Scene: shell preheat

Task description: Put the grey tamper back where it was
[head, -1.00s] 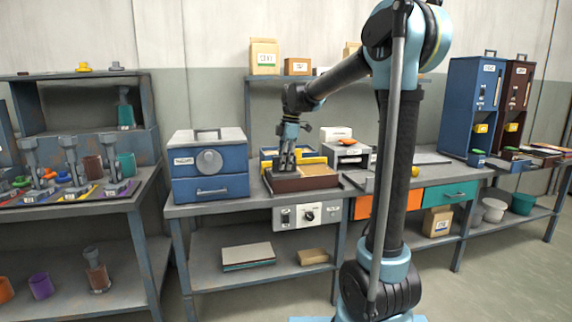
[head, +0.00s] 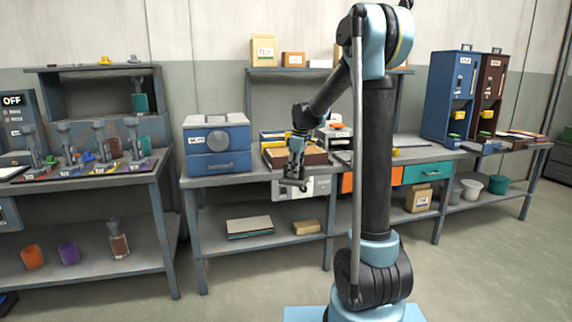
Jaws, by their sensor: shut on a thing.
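My gripper (head: 296,168) hangs pointing down in front of the middle bench, near its front edge and beside the brown tray. It is shut on a small dark grey piece (head: 293,185), which looks like the grey tamper; its shape is hard to make out at this size. The brown tray (head: 314,158) sits on the middle bench, partly behind the gripper. Several grey upright tools (head: 68,147) stand on coloured mats on the left bench.
A blue drawer box (head: 217,146) stands on the middle bench, left of the tray. Two tall dispensers (head: 455,95) stand at the right. The left bench's lower shelf holds an orange cup (head: 33,257) and a purple cup (head: 69,253). Floor in front is clear.

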